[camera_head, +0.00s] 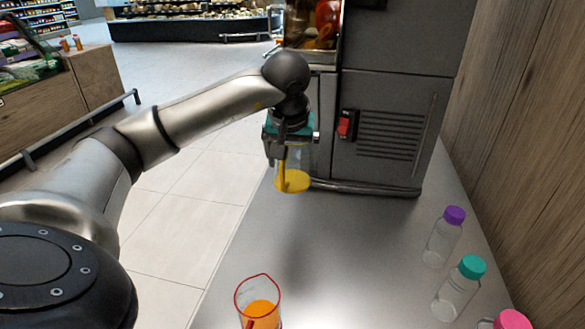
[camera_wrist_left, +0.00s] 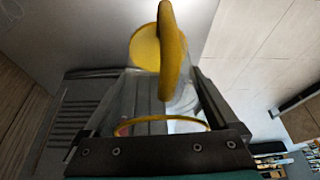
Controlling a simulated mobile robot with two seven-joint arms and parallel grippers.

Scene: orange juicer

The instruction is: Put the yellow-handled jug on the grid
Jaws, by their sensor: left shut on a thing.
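The yellow-handled jug (camera_head: 293,180) is clear, with a yellow handle and a yellow base, and is roughly upright in front of the lower left part of the juicer (camera_head: 395,100). My left gripper (camera_head: 284,143) is shut on the jug's upper part. In the left wrist view, the jug's yellow handle (camera_wrist_left: 172,50) shows close up between the fingers, with its yellow rim near the gripper. The jug appears held above the counter. I cannot make out the grid; the jug and gripper cover part of that area. My right gripper is not in view.
A red-rimmed jug with orange contents (camera_head: 261,310) stands at the front of the grey counter (camera_head: 345,255). Bottles with purple (camera_head: 455,215), teal (camera_head: 472,267) and pink (camera_head: 513,320) caps line the right side. The counter's middle is clear.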

